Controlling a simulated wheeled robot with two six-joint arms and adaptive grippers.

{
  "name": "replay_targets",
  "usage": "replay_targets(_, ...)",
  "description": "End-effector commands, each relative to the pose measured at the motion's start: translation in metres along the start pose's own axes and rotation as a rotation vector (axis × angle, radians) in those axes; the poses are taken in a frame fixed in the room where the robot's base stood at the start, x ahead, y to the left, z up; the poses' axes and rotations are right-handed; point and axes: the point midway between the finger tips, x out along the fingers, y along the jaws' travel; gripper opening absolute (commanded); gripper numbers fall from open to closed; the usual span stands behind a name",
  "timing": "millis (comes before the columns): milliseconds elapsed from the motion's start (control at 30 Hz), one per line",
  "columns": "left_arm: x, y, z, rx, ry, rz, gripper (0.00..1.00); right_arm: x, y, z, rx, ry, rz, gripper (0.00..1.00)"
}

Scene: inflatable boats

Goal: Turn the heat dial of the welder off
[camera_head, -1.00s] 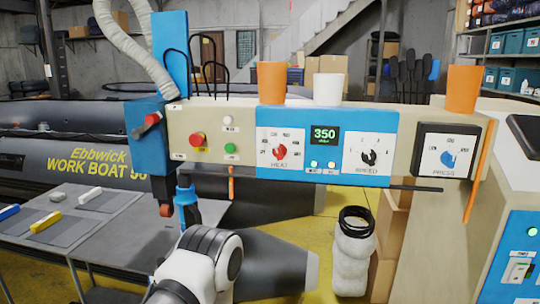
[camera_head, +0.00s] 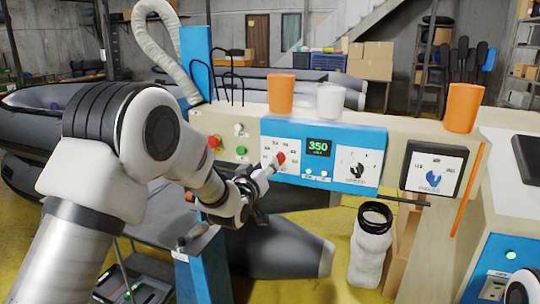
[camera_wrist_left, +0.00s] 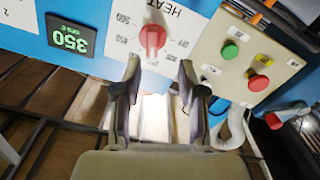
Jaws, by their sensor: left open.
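The welder's heat dial (camera_head: 281,157) is a red knob on a white plate, left of a green display (camera_head: 318,147) reading 350. It also shows in the left wrist view as a red knob (camera_wrist_left: 152,38), with numbers around it and the label HEAT, seen upside down. My left gripper (camera_head: 270,168) is at the dial in the head view and partly covers its plate. In the wrist view my left gripper (camera_wrist_left: 160,75) has its two fingers spread, empty, with the tips just short of the knob. My right gripper is not in view.
The black speed dial (camera_head: 357,170) is right of the display, and the pressure dial (camera_head: 433,174) is farther right. A red button (camera_wrist_left: 258,83) and green button (camera_wrist_left: 229,52) sit beside the heat plate. Orange (camera_head: 281,94) and white (camera_head: 330,101) cups stand on top.

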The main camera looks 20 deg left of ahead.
Motion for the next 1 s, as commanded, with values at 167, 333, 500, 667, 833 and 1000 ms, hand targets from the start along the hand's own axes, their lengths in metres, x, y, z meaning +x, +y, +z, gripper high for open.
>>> replay_targets(167, 0.035, 0.002, -0.003, 0.001, -0.001, 0.0, 0.41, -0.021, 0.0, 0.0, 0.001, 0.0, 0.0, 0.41)
replay_targets(333, 0.049, 0.001, -0.001, 0.0, -0.001, 0.0, 0.41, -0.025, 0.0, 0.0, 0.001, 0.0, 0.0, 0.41)
replay_targets(500, 0.049, 0.0, 0.001, 0.001, -0.002, 0.0, 0.41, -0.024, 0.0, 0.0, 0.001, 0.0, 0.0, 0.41)
replay_targets(667, 0.049, 0.0, 0.001, 0.001, -0.002, 0.0, 0.0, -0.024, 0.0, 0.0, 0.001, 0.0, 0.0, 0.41)
replay_targets(833, 0.049, 0.0, 0.001, 0.001, -0.002, 0.0, 0.0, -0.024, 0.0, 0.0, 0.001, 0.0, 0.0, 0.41)
replay_targets(1000, 0.049, 0.0, 0.002, -0.009, -0.002, 0.0, 0.0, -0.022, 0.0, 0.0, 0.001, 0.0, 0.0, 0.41)
